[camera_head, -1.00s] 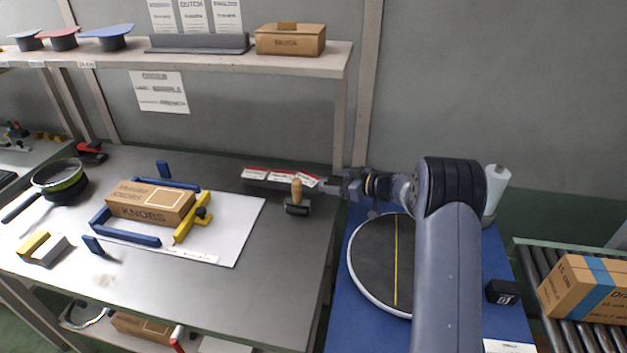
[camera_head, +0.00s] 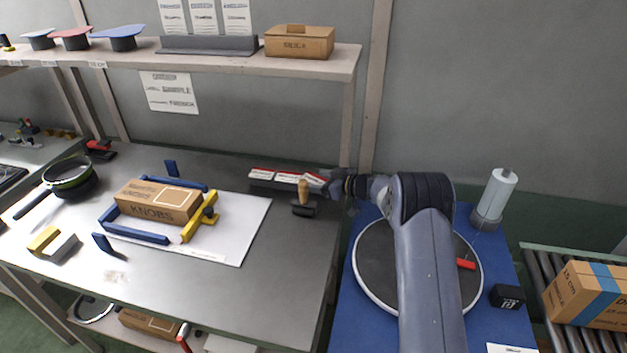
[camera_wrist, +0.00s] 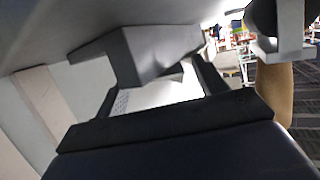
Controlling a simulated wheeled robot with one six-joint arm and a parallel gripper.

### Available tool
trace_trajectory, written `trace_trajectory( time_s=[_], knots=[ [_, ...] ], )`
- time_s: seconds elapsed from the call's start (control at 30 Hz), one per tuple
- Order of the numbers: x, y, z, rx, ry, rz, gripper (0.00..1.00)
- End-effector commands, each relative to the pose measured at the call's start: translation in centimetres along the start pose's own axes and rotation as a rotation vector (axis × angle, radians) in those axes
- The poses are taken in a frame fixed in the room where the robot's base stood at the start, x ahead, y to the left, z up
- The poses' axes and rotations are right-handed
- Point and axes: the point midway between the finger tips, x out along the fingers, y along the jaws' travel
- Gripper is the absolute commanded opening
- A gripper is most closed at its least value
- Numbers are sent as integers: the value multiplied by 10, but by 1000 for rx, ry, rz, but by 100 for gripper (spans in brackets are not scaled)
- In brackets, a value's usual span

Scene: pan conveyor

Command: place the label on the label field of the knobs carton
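The knobs carton (camera_head: 158,201) is a brown box inside a blue frame on a white sheet, with a pale outlined field (camera_head: 174,192) on its top. Several white labels with red edges (camera_head: 287,177) lie on a dark holder (camera_head: 262,183) toward the back of the grey table. My gripper (camera_head: 334,184) is at the holder's right end, well right of the carton. In the wrist view, my gripper (camera_wrist: 158,90) has its dark fingers apart, with a pale patch showing between them. I cannot tell whether the gripper touches a label.
A roller with a wooden handle (camera_head: 304,192) stands just in front of the holder, close to my gripper. A yellow clamp (camera_head: 203,218) sits at the carton's right. A shelf (camera_head: 220,62) overhangs the table's back. The table's front right is clear.

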Motion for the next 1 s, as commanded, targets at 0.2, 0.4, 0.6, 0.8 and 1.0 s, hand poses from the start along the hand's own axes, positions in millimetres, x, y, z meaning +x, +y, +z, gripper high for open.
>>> trace_trajectory(
  time_s=[0.2,0.4,0.6,0.8,1.0],
  knots=[
    [0,0,0,0,0,0,50],
    [0,0,0,0,0,0,33],
    [0,0,0,0,0,0,22],
    [-2,0,-7,-3,2,1,22],
    [-13,0,-42,-5,3,1,22]
  ],
)
